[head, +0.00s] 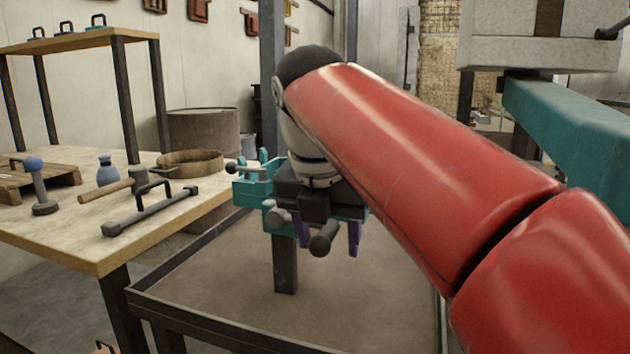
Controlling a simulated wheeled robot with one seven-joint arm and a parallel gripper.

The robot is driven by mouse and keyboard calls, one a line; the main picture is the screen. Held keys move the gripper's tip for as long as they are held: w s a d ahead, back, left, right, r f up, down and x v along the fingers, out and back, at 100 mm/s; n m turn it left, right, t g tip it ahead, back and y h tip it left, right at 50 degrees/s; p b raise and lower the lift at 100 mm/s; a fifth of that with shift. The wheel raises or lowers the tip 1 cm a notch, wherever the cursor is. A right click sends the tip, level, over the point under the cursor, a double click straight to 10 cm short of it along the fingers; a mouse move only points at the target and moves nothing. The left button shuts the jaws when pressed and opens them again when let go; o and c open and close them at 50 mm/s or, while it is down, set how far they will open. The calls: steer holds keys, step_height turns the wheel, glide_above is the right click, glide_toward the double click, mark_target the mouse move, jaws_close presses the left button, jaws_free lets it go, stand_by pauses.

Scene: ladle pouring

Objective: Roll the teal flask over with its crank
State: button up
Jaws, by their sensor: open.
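The teal flask (252,190) is in the middle of the head view, on a dark post (285,270) above a framed floor tray. My arm and gripper hide most of its right side. My gripper (328,243) is in front of it, its two purple fingers pointing down and spread apart. A grey crank handle (324,239) with a round end shows between the fingers in the picture. The fingers do not appear closed on it; whether it lies fully between them in depth I cannot tell.
A wooden-topped table (60,235) on the left bears a grey bar with a handle (150,212), a blue-knobbed tool (38,185), a blue bottle (107,170) and a round wooden sieve (190,163). A dark frame (250,325) edges the tray. A teal beam (575,125) stands at right.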

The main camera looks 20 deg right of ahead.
steer(key=p+v, duration=0.4)
steer(key=v, duration=0.1)
steer(key=p+v, duration=0.3)
steer(key=shift+s+a+f, duration=0.15)
steer(key=shift+s+a, duration=0.05)
steer(key=shift+s, duration=0.05)
steer(key=shift+f, duration=0.1)
stand_by(0.3)
